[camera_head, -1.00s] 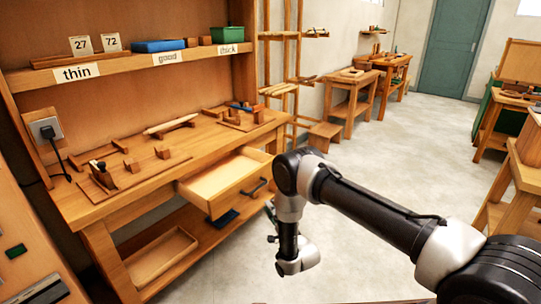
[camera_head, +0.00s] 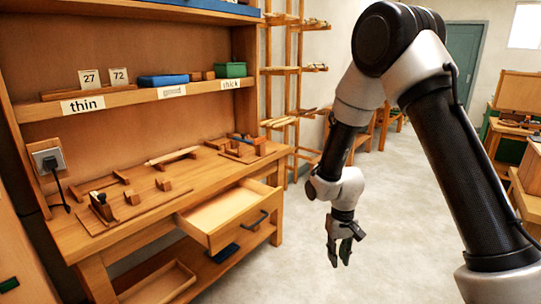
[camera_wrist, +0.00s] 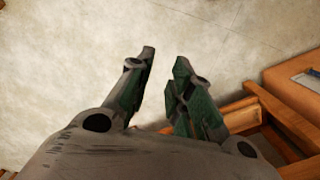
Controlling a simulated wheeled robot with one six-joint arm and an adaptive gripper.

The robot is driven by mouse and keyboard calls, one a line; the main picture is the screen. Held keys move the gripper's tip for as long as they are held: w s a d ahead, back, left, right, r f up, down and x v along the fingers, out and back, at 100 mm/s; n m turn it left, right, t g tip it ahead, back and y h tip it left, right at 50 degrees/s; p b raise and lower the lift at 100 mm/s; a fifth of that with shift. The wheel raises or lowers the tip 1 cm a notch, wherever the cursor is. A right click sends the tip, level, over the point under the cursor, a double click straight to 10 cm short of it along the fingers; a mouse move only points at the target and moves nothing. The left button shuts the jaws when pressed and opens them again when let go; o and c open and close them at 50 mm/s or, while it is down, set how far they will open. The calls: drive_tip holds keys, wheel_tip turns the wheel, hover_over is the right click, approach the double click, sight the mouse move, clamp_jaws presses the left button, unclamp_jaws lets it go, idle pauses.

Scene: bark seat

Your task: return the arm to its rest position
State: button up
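My gripper (camera_head: 340,252) hangs fingers down over the bare floor, right of the workbench and its open drawer. The wrist view shows the two green-padded fingertips (camera_wrist: 165,62) apart, with only floor between them. The gripper is open and empty. My arm is folded, with its elbow high at the top of the head view and the forearm running down to the gripper.
The workbench (camera_head: 140,222) stands at left, its empty drawer (camera_head: 228,212) pulled out toward the floor. Shelves with labels and a blue box (camera_head: 163,81) rise behind it. Other benches stand at right. The middle floor (camera_head: 290,270) is clear.

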drive_tip(key=s+d+r+t, duration=0.1)
drive_tip(key=s+d+r, duration=0.4)
drive_tip(key=r, duration=0.5)
drive_tip(key=s+d+r+m+t, duration=0.1)
drive_tip(key=s+d+r+t, duration=0.1)
drive_tip(key=s+d+r, duration=0.3)
drive_tip(key=s+d+r+t, duration=0.2)
drive_tip(key=s+d+r, duration=0.4)
drive_tip(key=s+r, duration=0.5)
wheel_tip(320, 180, up, 6)
drive_tip(key=shift+s+r+m, duration=0.15)
drive_tip(key=shift+s+m, duration=0.2)
drive_tip(key=shift+m, duration=0.05)
drive_tip(key=shift+w, duration=0.15)
